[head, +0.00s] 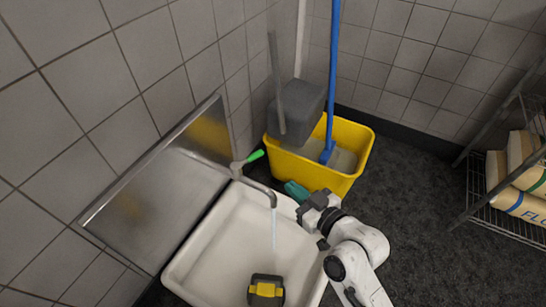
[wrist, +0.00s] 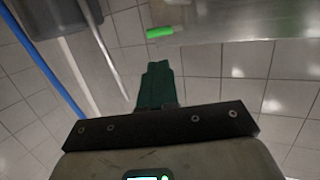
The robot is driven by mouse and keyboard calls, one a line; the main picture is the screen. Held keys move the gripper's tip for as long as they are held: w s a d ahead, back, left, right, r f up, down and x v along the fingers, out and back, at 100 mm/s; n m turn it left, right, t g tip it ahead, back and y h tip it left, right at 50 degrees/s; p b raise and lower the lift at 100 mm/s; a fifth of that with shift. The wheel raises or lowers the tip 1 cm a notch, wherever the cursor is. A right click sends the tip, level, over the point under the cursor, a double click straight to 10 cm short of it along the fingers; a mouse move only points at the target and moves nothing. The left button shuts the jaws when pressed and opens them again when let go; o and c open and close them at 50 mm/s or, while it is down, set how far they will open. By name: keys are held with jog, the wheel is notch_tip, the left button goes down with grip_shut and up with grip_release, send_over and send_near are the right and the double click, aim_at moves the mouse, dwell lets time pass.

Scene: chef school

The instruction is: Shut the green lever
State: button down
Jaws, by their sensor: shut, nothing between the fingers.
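The green lever (head: 254,156) sits on top of the tap (head: 262,188) over the white sink (head: 213,236), at its back corner. A thin stream of water (head: 274,228) falls from the spout. In the wrist view the green lever (wrist: 160,32) shows as a short bright bar, up and ahead of the fingers. My gripper (head: 296,190) has dark green fingers and is at the sink's right rim, to the right of and below the lever, apart from it. In the wrist view my gripper (wrist: 155,72) is shut and empty.
A yellow mop bucket (head: 345,160) with a blue handle (head: 333,75) and a grey wringer stands behind my gripper. A metal backsplash (head: 160,205) lines the wall. A black and yellow item (head: 266,290) lies in the sink. A wire rack (head: 500,205) with sacks stands at right.

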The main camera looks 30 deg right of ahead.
aim_at(256, 158)
jog(key=b+x, duration=0.3)
jog(key=x, duration=1)
jog(key=shift+w, duration=0.2)
jog(key=shift+w+a, duration=0.1)
jog(key=shift+w, duration=0.1)
